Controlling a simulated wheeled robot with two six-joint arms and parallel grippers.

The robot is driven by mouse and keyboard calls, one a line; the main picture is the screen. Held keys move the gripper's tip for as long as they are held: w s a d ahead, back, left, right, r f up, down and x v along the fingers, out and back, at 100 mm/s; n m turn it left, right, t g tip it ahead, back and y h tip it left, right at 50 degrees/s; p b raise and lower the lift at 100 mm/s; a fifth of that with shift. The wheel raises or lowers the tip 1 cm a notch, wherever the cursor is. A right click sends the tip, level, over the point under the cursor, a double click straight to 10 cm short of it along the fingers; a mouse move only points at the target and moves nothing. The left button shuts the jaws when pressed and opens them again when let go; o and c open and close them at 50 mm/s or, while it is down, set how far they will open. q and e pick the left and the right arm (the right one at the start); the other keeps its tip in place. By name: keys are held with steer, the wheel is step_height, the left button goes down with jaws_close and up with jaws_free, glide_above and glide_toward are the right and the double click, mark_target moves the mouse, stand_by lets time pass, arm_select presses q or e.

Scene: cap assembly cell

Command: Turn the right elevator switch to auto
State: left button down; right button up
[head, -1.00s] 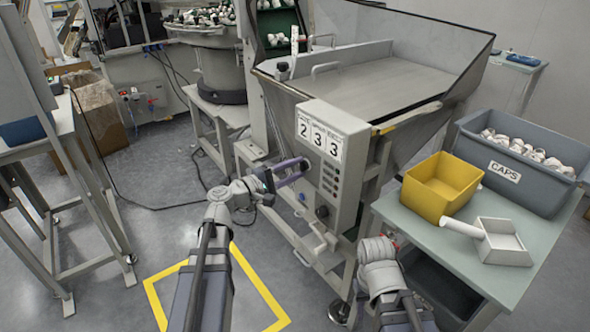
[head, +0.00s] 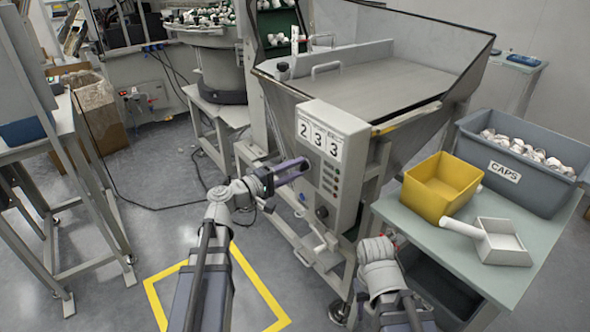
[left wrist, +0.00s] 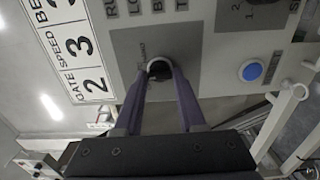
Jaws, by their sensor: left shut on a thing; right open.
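The control box (head: 345,190) is a light grey panel with number cards on the front of the hopper machine. My left gripper (head: 300,168) is at its left side, with its purple fingers against the panel face. In the left wrist view, the fingers of my left gripper (left wrist: 160,72) are shut on a black switch knob (left wrist: 160,67) on a darker grey plate. The fingers cover much of the knob, and the lettering beside it is too small to read, so its setting cannot be told. My right arm is at the lower right; its gripper cannot be made out.
A second black switch (left wrist: 257,14) and a blue button (left wrist: 252,71) are on the panel near the held knob. A crank handle (head: 322,240) stands below the box. A table at right holds a yellow bin (head: 436,193), a scoop (head: 500,245) and a caps crate (head: 520,185).

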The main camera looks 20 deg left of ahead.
arm_select(q)
steer(key=shift+c, duration=2.4)
jaws_free()
steer(key=v, duration=0.8)
